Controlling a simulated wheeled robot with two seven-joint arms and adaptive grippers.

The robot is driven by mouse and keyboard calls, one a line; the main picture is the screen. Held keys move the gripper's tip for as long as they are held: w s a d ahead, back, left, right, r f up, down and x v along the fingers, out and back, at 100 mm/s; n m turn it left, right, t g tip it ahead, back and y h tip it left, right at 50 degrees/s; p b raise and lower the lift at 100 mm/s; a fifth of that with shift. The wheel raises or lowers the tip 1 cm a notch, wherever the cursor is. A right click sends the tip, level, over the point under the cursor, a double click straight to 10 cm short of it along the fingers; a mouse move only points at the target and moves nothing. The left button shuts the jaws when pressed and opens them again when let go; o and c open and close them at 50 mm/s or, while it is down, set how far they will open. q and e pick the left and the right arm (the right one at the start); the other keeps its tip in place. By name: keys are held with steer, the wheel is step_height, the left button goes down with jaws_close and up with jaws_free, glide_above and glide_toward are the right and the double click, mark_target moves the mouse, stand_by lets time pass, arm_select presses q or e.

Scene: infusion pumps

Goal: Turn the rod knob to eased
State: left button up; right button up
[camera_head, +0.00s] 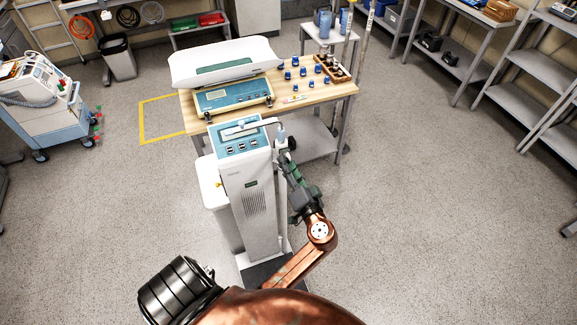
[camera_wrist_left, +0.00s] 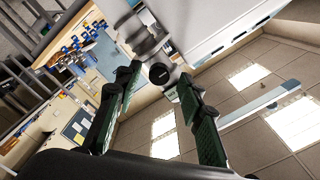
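A tall white machine (camera_head: 255,205) with a blue top panel (camera_head: 238,140) stands in the middle of the head view. A pale bent rod (camera_head: 265,122) runs over its top to the right side. In the left wrist view, a round black knob (camera_wrist_left: 158,74) sits on the white body, close to and between the fingertips. My left gripper (camera_head: 284,158) is at the machine's right side in the head view. Its green-padded fingers (camera_wrist_left: 161,76) are apart, with a clear gap. Contact with the knob cannot be made out. My right gripper is not in view.
A wooden table (camera_head: 318,97) with a white-topped scale (camera_head: 232,97) and several small blue items stands just behind the machine. A blue-and-white cart (camera_head: 45,105) is at the left. Shelving (camera_head: 515,95) lines the right. The floor (camera_head: 430,210) at right is clear.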

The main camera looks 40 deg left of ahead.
arm_select(q)
step_height(320, 180, up, 10)
steer(key=shift+f, duration=0.15)
stand_by(0.4)
